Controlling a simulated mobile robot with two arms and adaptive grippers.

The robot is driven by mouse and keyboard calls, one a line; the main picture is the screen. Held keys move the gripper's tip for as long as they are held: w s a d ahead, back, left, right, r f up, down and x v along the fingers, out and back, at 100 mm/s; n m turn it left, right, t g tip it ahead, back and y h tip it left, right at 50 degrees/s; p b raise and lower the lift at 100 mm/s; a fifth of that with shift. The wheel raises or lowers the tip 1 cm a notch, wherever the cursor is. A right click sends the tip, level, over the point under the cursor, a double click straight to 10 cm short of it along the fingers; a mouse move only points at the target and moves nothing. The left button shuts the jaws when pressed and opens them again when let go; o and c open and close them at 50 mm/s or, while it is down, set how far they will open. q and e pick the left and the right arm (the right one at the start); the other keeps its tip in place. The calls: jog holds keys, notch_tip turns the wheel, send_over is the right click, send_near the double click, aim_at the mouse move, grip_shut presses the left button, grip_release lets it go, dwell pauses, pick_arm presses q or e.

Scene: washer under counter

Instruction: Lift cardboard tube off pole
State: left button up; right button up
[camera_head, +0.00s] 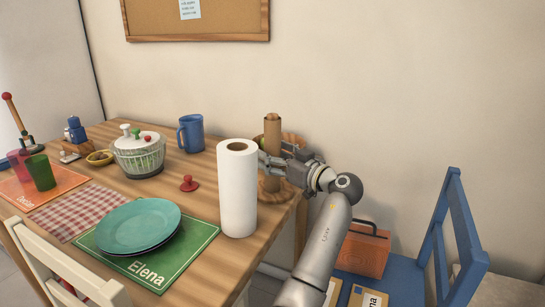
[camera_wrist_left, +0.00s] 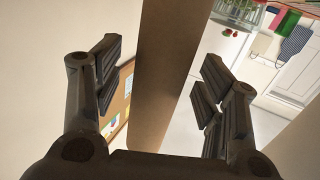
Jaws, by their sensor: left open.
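The brown cardboard tube (camera_head: 272,130) stands upright near the far right corner of the table, behind the white paper roll. A small brown tip shows at its top; the rest of the pole is hidden inside the tube. My left gripper (camera_head: 277,160) is at the tube's middle height, coming from the right. In the left wrist view the tube (camera_wrist_left: 163,60) runs between the two open fingers, with a gap on each side. The tube's lower part is partly hidden by the gripper and the roll. My right gripper is not in view.
The white paper roll (camera_head: 237,190) stands close in front of the tube. A round wooden piece (camera_head: 294,139) is behind the gripper. A blue mug (camera_head: 191,133), a salad spinner (camera_head: 138,155) and teal plates (camera_head: 138,226) are to the left. A blue chair (camera_head: 455,235) is at right.

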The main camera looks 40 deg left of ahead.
aim_at(274, 114)
pick_arm(q)
jog(key=shift+a, duration=0.35)
jog(key=c, duration=0.8)
jog(key=shift+r, duration=0.65)
notch_tip(274, 114, up, 11)
jog(key=shift+f+p, duration=0.1)
jog(key=shift+p, duration=0.8)
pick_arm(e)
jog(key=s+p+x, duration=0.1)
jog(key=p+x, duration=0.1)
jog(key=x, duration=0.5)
pick_arm(q)
jog(key=shift+r+b, duration=0.75)
jog(key=shift+r, duration=5.4)
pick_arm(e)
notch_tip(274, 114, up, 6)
